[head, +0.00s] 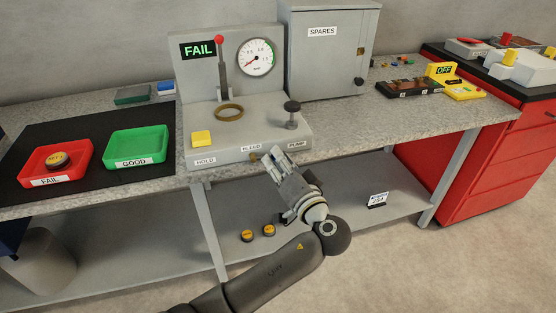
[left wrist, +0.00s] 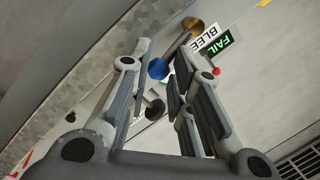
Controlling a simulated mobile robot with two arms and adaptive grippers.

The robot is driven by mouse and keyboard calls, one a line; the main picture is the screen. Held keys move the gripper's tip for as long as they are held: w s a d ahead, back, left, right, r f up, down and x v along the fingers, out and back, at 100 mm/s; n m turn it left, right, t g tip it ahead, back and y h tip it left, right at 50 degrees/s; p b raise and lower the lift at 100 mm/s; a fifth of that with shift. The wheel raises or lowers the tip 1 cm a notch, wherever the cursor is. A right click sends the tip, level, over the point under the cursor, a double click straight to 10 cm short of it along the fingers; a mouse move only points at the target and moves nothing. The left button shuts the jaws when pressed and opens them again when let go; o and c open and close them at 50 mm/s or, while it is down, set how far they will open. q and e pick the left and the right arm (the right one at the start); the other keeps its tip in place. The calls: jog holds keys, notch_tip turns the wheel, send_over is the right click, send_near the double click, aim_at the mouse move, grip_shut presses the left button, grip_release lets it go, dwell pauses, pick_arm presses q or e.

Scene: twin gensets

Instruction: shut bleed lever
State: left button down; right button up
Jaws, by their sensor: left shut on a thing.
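The grey test stand (head: 245,143) carries a BLEED label (head: 251,147) on its front edge; the label also shows in the left wrist view (left wrist: 204,40). The bleed lever, a brass piece (left wrist: 184,38) with a blue end (left wrist: 158,68), sticks out by this label. In the head view only a small brass bit (head: 253,157) of it shows beside my fingers. My left gripper (head: 274,158) is at the stand's front edge, shut on the lever's blue end, which lies between the fingers in the wrist view. My right gripper is not in view.
On the stand are a FAIL display (head: 198,50), a gauge (head: 255,57), a red-knobbed lever (head: 222,70), a brass ring (head: 229,112), a yellow HOLD button (head: 201,138) and a dark pump knob (head: 292,107). A lower shelf (head: 340,215) lies beneath the bench.

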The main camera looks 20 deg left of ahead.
pick_arm(q)
jog(key=shift+f+m, duration=0.4)
jog(key=shift+m, duration=0.3)
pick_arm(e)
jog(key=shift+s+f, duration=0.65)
pick_arm(q)
jog(key=c, duration=1.3)
grip_release()
jog(key=shift+w, duration=0.15)
jog(key=shift+c, duration=0.2)
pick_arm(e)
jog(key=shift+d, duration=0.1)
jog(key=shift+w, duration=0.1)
pick_arm(q)
jog(key=v, duration=1.2)
jog(key=shift+f, duration=0.1)
